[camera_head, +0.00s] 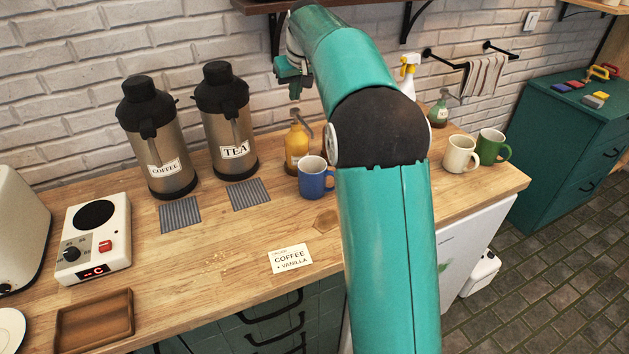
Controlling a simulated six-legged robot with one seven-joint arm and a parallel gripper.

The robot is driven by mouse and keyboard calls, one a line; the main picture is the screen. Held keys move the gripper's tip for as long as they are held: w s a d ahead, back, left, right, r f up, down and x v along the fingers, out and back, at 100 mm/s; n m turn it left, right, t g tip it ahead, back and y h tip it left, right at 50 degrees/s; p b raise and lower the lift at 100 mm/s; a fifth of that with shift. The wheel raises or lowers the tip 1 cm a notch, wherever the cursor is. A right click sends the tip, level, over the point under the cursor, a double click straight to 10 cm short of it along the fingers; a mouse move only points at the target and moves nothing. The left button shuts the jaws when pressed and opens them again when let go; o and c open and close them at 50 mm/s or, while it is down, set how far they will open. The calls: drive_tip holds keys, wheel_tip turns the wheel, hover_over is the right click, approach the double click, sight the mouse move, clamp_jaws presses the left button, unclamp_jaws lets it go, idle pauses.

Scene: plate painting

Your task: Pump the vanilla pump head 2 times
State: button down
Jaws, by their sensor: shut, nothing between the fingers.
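A yellow bottle (294,148) with a grey pump head (297,116) stands on the counter near the wall; I cannot read a flavour name on it. A blue mug (312,180) stands just in front of it, near the spout. My gripper (294,96) is shut and empty, pointing down above the pump head, with a small gap seeming to show between them. A second pump bottle, green (438,114), stands right of my arm. A card (290,258) reading COFFEE and VANILLA lies at the counter's front.
Coffee (160,158) and tea (232,140) dispensers stand left of the yellow bottle. A white mug (460,155) and green mug (492,147) stand at the right. A shelf (262,6) hangs above. My arm hides the counter's middle right.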

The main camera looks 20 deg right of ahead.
drive_tip(key=shift+r, duration=2.4)
